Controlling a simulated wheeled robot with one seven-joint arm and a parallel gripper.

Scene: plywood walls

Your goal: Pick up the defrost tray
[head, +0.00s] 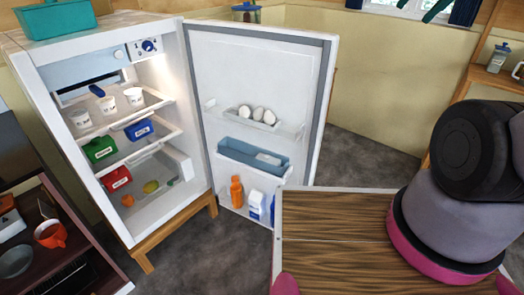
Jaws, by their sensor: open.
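No tray in view is clearly marked as the defrost tray. An open white fridge (205,150) stands at the left. Inside, under the grey freezer box (84,68), is a dark slot with a small blue piece (97,90) at its front; I cannot tell if this belongs to a tray. A blue-grey tray-like bin (238,152) sits in the fridge door, holding a pale packet. My gripper is not in view; only part of my arm shows at the right.
The fridge door (322,110) stands wide open to the right. White cups (107,104), green (100,149), blue (139,129) and red (116,179) boxes fill the shelves. A dark shelf unit with an orange mug (50,233) is at lower left. Grey floor (375,160) is clear beyond the door.

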